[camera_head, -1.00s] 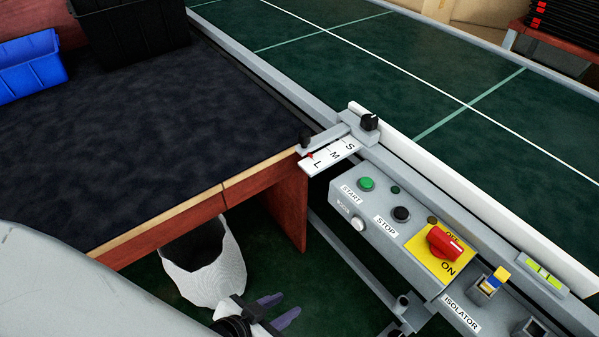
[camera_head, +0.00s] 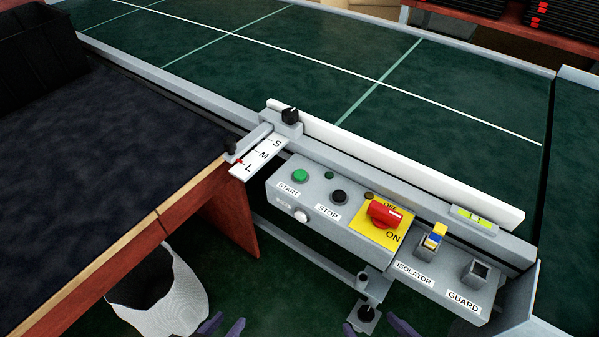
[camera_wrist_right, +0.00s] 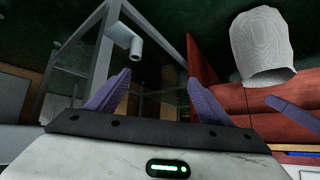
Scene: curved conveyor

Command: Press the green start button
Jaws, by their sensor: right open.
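The green start button (camera_head: 300,176) sits at the left end of the grey control box (camera_head: 330,222), above its START label. Nothing touches it. My left gripper (camera_head: 224,325) shows only its purple fingertips at the bottom edge of the head view, parted, below and left of the box. My right gripper (camera_head: 375,327) shows its purple fingertips at the bottom edge, wide apart, below the box. In the right wrist view it is open and empty (camera_wrist_right: 159,80). The button cannot be made out in the right wrist view.
A black STOP button (camera_head: 339,197) and a red rotary switch (camera_head: 385,214) sit right of the start button. The size slide plate (camera_head: 258,158) overhangs at the left. A pale bin (camera_head: 180,305) stands under the dark-topped table. The green conveyor (camera_head: 330,70) runs behind.

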